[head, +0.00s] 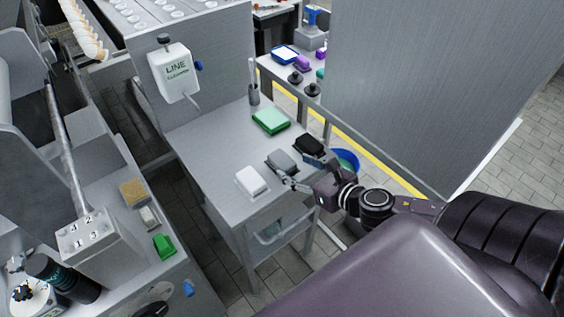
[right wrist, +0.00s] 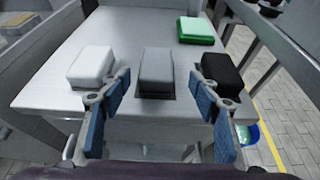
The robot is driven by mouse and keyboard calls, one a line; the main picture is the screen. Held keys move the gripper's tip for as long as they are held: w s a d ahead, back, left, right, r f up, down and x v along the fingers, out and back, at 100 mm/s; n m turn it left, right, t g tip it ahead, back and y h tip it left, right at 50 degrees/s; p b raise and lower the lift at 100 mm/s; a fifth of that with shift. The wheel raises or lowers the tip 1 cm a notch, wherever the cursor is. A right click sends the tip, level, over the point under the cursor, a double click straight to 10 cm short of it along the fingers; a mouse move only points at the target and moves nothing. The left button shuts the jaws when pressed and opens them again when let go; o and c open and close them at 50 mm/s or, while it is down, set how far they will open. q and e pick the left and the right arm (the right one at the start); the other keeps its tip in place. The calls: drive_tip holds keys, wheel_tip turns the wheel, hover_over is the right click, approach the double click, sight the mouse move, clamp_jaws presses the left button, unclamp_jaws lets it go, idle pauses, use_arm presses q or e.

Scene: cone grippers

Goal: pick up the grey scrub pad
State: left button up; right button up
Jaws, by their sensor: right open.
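The grey scrub pad (head: 281,160) lies flat on the grey table, between a white pad (head: 251,181) and a black pad (head: 308,144). In the right wrist view the grey pad (right wrist: 157,70) is centred ahead of my right gripper (right wrist: 160,92). The gripper's blue-lined fingers are spread wide, one to each side of the pad's near end, with nothing between them. In the head view my right gripper (head: 301,170) is at the table's near right edge, close to the grey pad. I cannot tell whether it touches. My left gripper is not in view.
The white pad (right wrist: 91,66) and black pad (right wrist: 221,72) stand close beside the fingers. A green pad (head: 270,121) lies farther back on the table (head: 215,150). A blue bucket (head: 345,160) is beyond the right edge, near a rail. The table's front left is clear.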

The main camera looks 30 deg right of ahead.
sight(287, 164)
drive_tip(key=shift+a+p+x, duration=0.1)
drive_tip(key=shift+p+x, duration=0.15)
drive_tip(key=shift+x, duration=1.35)
drive_tip(key=shift+a+p+x, duration=0.15)
drive_tip(key=shift+p+x, duration=0.05)
drive_tip(key=shift+x, duration=1.4)
drive_tip(key=shift+r, duration=0.2)
drive_tip(key=shift+c, duration=0.4)
drive_tip(key=c, duration=0.9)
